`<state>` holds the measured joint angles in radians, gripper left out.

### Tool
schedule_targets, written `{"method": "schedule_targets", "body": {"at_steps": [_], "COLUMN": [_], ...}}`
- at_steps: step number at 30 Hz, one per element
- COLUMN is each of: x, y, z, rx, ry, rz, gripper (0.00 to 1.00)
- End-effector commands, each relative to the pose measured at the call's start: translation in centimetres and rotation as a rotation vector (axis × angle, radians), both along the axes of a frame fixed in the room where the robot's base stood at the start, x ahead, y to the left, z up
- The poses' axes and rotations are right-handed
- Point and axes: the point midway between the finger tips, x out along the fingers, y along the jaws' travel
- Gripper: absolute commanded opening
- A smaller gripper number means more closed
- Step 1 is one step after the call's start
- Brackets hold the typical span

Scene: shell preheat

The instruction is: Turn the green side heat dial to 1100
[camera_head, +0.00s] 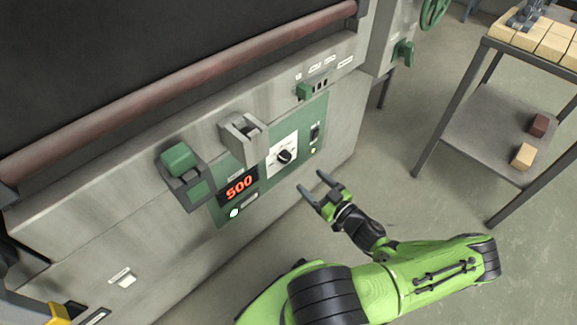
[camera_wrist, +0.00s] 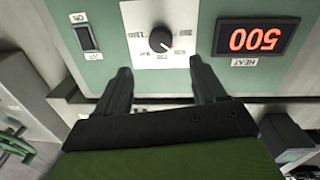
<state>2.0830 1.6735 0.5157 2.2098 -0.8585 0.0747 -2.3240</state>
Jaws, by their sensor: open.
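The heat dial is a small black knob (camera_head: 284,156) on a white plate, set in the green control panel (camera_head: 304,140) on the machine's side. The knob also shows in the wrist view (camera_wrist: 160,39), upside down, with small markings around it that I cannot read surely. The red heat display (camera_head: 239,187) reads 500; it shows inverted in the wrist view (camera_wrist: 257,39). My gripper (camera_head: 312,185) is open and empty, in front of the panel and apart from the knob. In the wrist view its two fingers (camera_wrist: 160,80) point toward the panel, with the knob beyond and between them.
A rocker switch (camera_wrist: 86,37) sits beside the dial plate. Green-handled parts (camera_head: 180,160) and a grey bracket (camera_head: 241,133) stick out above the panel. A metal cart (camera_head: 489,146) with blocks stands at right. Open floor lies between.

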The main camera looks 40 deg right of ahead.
Motion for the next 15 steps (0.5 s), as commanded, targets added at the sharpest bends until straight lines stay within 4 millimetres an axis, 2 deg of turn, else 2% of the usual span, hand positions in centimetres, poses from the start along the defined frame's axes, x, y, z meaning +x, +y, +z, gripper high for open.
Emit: {"method": "schedule_targets", "body": {"at_steps": [3, 9, 15], "x": [3.2, 7.9, 10.4], "y": [0.0, -0.2, -0.4], "z": [-0.2, -0.2, -0.1], "rx": [0.0, 0.0, 0.0], "ry": [-0.002, -0.001, 0.001], "rz": [0.005, 0.005, 0.002], "gripper": [0.7, 0.7, 0.7]}}
